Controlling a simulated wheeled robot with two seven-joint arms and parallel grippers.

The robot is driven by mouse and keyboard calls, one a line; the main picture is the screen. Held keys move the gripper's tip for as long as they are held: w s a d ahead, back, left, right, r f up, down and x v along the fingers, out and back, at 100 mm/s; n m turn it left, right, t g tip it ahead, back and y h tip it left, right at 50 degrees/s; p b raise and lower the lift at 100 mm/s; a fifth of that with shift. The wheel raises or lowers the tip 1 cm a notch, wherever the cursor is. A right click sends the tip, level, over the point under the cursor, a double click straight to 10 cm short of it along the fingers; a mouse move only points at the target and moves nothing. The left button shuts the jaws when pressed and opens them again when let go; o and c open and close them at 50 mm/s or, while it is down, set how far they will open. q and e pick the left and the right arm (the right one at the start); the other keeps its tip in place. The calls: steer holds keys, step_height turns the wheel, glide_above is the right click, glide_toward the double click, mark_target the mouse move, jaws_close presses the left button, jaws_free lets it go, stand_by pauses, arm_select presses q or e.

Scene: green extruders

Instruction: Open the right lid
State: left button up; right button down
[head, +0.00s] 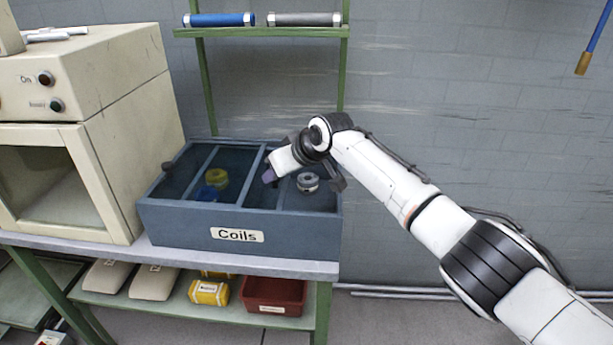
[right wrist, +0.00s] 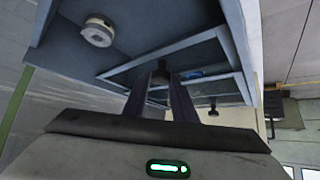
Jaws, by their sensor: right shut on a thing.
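The blue-grey box labelled "Coils" (head: 180,222) stands on the bench. Its right lid (head: 228,178), a framed see-through pane, lies toward the left half. A grey coil (head: 308,182) sits in the right part with no pane visible over it; it also shows in the right wrist view (right wrist: 97,33). My right gripper (head: 268,176) is at the lid's right side. In the right wrist view its fingers (right wrist: 163,88) are shut on the lid's dark knob (right wrist: 161,76), which they partly hide. My left gripper is out of view.
A yellow coil (head: 216,178) and a blue coil (head: 207,194) show through the panes at left. Another dark knob (head: 168,165) is at the box's left edge. A cream oven (head: 85,110) stands close on the left. A green rack (head: 270,32) rises behind.

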steer(key=shift+w+a+r, duration=0.2)
steer(key=shift+a, duration=0.2)
steer(key=c, duration=1.6)
jaws_free()
steer(key=shift+o, duration=0.4)
steer(key=shift+s+f, duration=0.1)
steer(key=shift+s, duration=0.1)
steer(key=shift+s+d+r, duration=0.3)
steer(key=shift+r, duration=0.2)
steer(key=v, duration=0.9)
